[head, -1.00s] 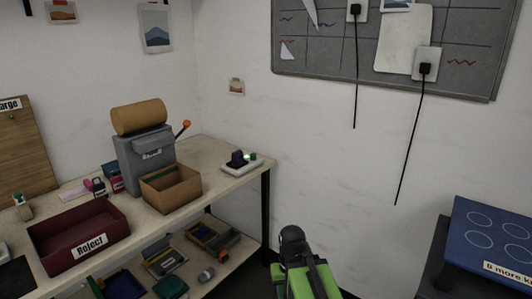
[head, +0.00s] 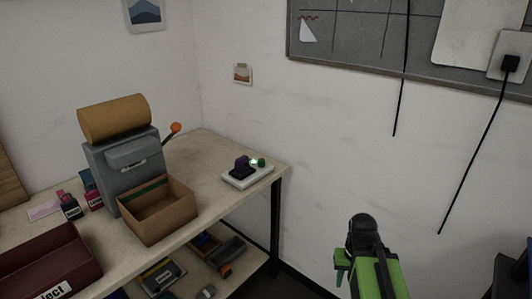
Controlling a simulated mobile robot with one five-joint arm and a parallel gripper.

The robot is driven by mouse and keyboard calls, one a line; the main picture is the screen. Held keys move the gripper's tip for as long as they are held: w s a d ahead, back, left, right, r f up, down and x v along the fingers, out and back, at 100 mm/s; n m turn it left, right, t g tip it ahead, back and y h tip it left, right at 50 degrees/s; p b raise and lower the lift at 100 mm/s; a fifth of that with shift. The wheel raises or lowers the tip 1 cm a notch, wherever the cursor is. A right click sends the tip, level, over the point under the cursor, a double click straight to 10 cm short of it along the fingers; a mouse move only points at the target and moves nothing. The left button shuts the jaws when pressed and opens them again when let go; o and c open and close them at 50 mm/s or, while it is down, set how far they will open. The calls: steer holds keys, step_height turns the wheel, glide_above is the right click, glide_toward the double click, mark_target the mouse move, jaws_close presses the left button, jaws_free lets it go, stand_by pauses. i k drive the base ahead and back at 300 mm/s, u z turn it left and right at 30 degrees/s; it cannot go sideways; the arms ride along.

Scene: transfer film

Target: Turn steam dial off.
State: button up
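What looks like the steam dial is a dark purple knob (head: 242,167) on a pale base plate (head: 238,182) at the right end of the workbench. A small green light or button (head: 260,162) glows beside the knob. I cannot read any marks on the plate. My green and black arm rises at the lower right, in front of the wall and clear of the bench. Its end (head: 362,228) is apart from the knob, and its fingers cannot be made out.
A grey machine (head: 125,165) with an orange-tipped lever (head: 175,128) and an open cardboard box (head: 157,208) stand left of the dial. A dark red bin (head: 50,262) is at lower left. A lower shelf holds several items. Black cords (head: 470,170) hang at right.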

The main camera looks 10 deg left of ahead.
mark_target(261, 162)
steer(key=u, duration=0.2)
steer(key=i, duration=0.9)
steer(key=u, duration=0.3)
